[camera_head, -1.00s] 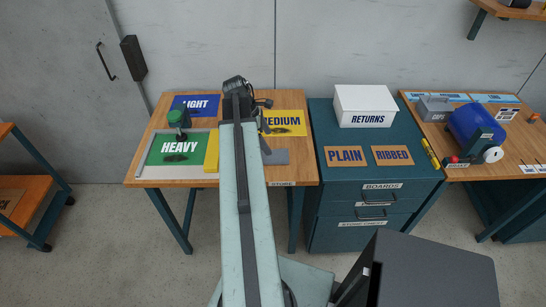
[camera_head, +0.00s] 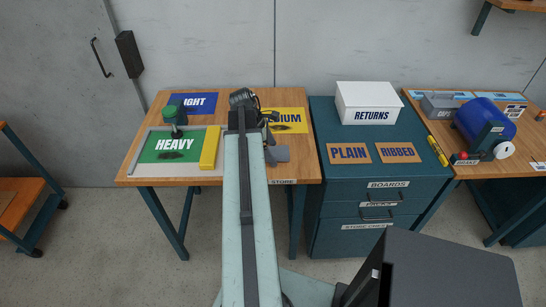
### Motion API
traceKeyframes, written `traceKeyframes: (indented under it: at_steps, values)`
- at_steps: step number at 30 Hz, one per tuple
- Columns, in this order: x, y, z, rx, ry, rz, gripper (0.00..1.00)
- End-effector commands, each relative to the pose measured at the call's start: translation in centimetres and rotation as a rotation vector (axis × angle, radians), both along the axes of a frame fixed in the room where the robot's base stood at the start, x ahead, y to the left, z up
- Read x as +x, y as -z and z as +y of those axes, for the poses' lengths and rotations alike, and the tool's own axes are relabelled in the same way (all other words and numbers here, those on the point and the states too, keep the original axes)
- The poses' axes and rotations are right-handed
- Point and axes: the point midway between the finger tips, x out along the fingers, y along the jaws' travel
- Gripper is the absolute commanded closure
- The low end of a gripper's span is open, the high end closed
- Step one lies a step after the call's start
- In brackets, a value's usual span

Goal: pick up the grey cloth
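A flat grey piece that looks like the grey cloth (camera_head: 280,154) lies on the wooden table near its front edge, just right of my arm. Part of it may be hidden behind the arm. My gripper (camera_head: 268,118) is at the far end of my arm, dark and small, above the table by the yellow MEDIUM mat (camera_head: 292,116). It appears beyond the cloth in the picture and seems apart from it. Its fingers are too small and partly hidden to show whether they are open.
A green HEAVY mat (camera_head: 165,150) in a grey frame, a yellow bar (camera_head: 210,148), a green-topped tool (camera_head: 171,118) and a blue LIGHT mat (camera_head: 200,102) are on the table (camera_head: 135,181). A teal cabinet (camera_head: 330,220) with a white RETURNS box (camera_head: 378,101) adjoins it on the right.

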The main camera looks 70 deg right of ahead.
Motion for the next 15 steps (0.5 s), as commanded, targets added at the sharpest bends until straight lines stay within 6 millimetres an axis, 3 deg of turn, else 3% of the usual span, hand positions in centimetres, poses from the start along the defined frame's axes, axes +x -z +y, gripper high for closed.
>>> traceKeyframes:
  at_steps: [1,7,15]
  values:
    - [0.01,-0.06,0.0,0.0,0.0,0.0,0.22]
    - [0.05,-0.06,0.01,0.0,0.0,0.0,0.78]
    - [0.07,-0.13,0.03,0.0,-0.001,0.0,0.78]
